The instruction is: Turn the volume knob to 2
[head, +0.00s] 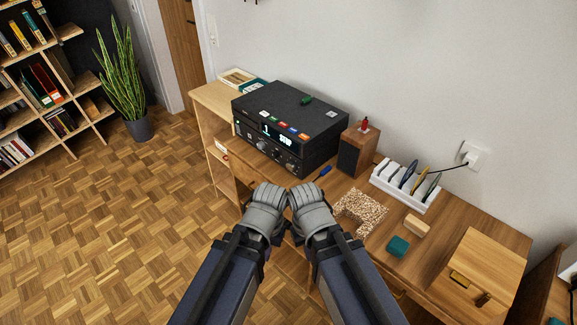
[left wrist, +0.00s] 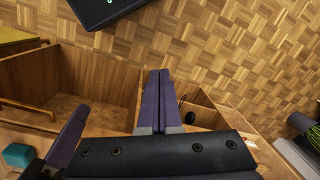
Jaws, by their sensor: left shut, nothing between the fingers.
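A black audio unit (head: 318,108) stands on the desk against the wall, with a lit display (head: 286,141) on its front. Small round knobs (head: 290,160) show low on its front panel. Their marks are too small to read, and I cannot tell which is the volume knob. My left gripper (head: 268,192) is in front of the desk, below and apart from the unit. In the left wrist view its fingers (left wrist: 158,74) are together and empty. My right gripper (head: 306,192) is close beside it; its fingers are hidden behind its wrist.
A wooden speaker (head: 358,151) with a red item on top stands right of the unit. Open floor (head: 120,240) lies left.

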